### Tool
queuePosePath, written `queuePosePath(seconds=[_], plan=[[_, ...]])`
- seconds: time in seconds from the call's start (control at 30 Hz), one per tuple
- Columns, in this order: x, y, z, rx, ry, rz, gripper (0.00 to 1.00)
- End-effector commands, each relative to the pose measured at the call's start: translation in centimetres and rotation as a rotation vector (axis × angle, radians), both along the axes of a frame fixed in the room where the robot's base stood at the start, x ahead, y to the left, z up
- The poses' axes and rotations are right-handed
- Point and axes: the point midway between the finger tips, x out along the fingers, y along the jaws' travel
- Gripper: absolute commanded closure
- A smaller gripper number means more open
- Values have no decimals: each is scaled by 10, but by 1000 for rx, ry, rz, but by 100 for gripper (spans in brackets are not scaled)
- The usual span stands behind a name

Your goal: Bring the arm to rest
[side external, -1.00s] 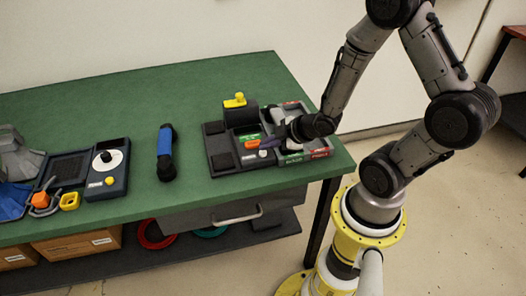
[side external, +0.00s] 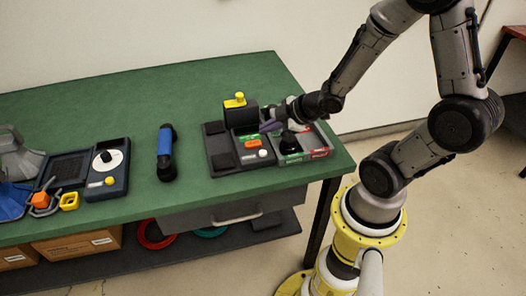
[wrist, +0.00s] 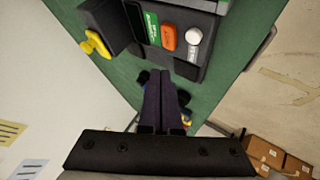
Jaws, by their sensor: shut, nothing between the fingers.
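My gripper (side external: 270,125) is shut and empty. It hangs above the back part of the dark console (side external: 219,168) on the green table, close to the raised block (side external: 241,117) with the yellow knob (side external: 235,100). In the wrist view my gripper's fingers (wrist: 163,78) lie together, with the console (wrist: 188,69) beyond them. The orange button (wrist: 169,36) and white knob (wrist: 194,36) show there clear of the fingers. I cannot tell from the views how far the fingertips are above the console.
A black knob (side external: 290,145) stands on the console's right part. A blue handset (side external: 165,152) lies left of it on the green table (side external: 190,106). A second console (side external: 105,165), an orange piece (side external: 40,200) and a yellow piece (side external: 70,201) are farther left. Boxes (side external: 80,243) sit on the lower shelf.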

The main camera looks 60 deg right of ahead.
Motion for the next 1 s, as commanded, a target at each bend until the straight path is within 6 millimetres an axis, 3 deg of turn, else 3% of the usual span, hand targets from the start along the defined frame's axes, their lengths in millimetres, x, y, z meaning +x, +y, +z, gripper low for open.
queuePosePath(seconds=[0.17,0.23,0.37,0.47,0.6,0.7,0.83,1.0], plan=[[3,7,3,-4,-10,23,100],[12,14,19,-21,-48,53,100],[29,29,75,-61,-163,86,100],[28,36,123,-60,-213,34,100],[3,44,169,26,-215,-100,100],[-25,51,186,130,-175,-200,100],[-69,63,191,282,-73,-323,100],[-118,77,175,429,110,-463,100]])
